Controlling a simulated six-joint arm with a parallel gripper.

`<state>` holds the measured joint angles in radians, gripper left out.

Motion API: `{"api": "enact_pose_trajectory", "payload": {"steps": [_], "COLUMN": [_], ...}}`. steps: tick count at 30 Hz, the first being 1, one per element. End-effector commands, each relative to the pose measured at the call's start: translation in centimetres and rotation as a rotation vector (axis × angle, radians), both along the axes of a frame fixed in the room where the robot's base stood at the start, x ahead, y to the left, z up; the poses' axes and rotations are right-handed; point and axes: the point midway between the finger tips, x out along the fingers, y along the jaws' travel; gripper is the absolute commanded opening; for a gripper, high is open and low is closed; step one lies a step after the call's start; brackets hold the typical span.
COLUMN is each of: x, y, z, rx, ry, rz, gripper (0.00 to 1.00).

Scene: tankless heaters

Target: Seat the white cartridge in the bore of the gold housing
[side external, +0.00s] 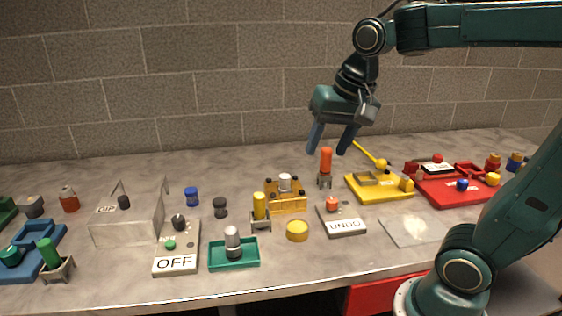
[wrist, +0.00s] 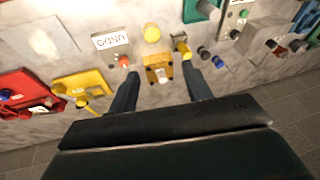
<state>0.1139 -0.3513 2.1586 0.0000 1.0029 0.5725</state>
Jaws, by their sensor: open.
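The gold housing (side external: 288,205) is a small block with dark knobs at its corners, near the middle of the table. The white cartridge (side external: 285,181) is a short, upright white cylinder at the top of the housing; how deep it sits in the bore I cannot tell. In the wrist view the housing (wrist: 152,66) and the cartridge (wrist: 163,79) lie between my two fingers. My gripper (side external: 330,152) is open and empty, raised above the table to the right of the housing in the side view. It also shows in the wrist view (wrist: 160,72).
A teal tray (side external: 245,262) holds a grey cylinder with a pale top. A yellow cylinder (side external: 259,206) in a stand and an orange cylinder (side external: 326,160) stand near the housing. A yellow disc (side external: 297,231) and the UNDO button box (side external: 347,229) are in front.

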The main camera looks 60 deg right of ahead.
Motion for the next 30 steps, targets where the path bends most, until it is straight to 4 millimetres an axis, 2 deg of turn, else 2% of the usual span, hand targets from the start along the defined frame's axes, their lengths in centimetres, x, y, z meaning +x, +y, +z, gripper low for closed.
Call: {"api": "enact_pose_trajectory", "payload": {"steps": [1, 6, 13, 19, 30], "x": [-1.3, -4.8, -8.4, -9.6, -9.7], "y": [0.5, 1.8, 2.9, 3.1, 3.2], "z": [-0.1, -1.0, -2.7, -3.5, -3.6], "rx": [-0.02, -0.1, -0.196, -0.236, -0.239], "ry": [-0.019, -0.069, -0.123, -0.144, -0.143], "rz": [0.067, 0.293, 0.54, 0.632, 0.64], "gripper": [0.49, 0.49, 0.49, 0.49, 0.49]}}
